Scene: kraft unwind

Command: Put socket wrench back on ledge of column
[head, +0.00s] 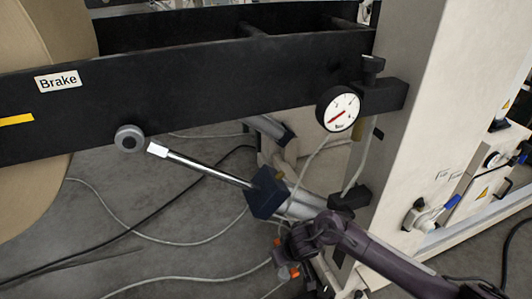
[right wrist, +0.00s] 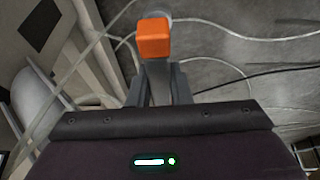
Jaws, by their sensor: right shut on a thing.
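My right gripper (head: 286,254) hangs low in the middle of the head view, its arm coming in from the lower right. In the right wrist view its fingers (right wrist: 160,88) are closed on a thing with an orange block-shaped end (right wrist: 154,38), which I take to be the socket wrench. In the head view only small orange parts (head: 284,272) show at the gripper; the rest is hidden or too small to tell. The cream column (head: 412,110) stands to the right of the gripper. I cannot tell which surface is its ledge. My left gripper is not in view.
A black beam (head: 200,95) with a Brake label crosses above, by a large kraft roll (head: 45,35). A dial gauge (head: 338,108) sits near the column. A cylinder with a blue block (head: 268,193) slants down behind the gripper. Loose cables (head: 120,225) lie on the grey floor.

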